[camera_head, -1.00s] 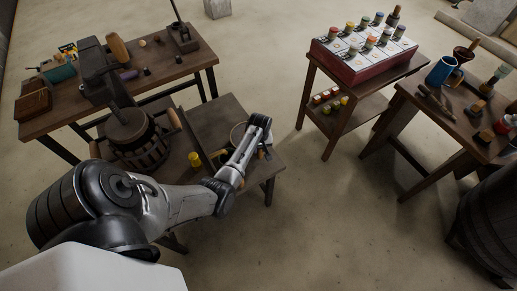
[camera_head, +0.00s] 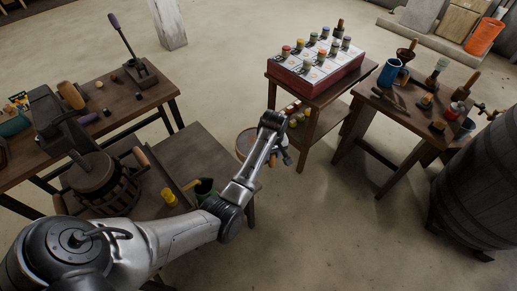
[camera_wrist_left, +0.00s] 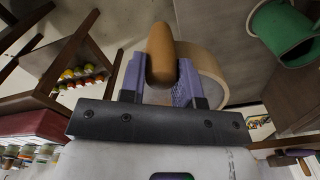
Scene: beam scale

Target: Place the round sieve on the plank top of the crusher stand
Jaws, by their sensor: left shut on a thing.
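The round sieve (camera_head: 243,147) has a pale wooden rim and shows partly behind my left forearm in the head view. My left gripper (camera_wrist_left: 160,80) is shut on its orange-brown wooden handle (camera_wrist_left: 161,48) in the left wrist view, with the rim (camera_wrist_left: 208,75) just beyond the fingers. The sieve is in the air, near the far right edge of the crusher stand in the head view. The stand's dark plank top (camera_head: 190,148) is low, with a slatted round crusher (camera_head: 98,185) at its left. My right gripper is not in view.
A green pot (camera_head: 205,188) and a yellow object (camera_head: 168,196) are at the plank top's front; the pot also shows in the wrist view (camera_wrist_left: 285,30). A small table with a red-sided box (camera_head: 308,80) stands to the right. Floor between is clear.

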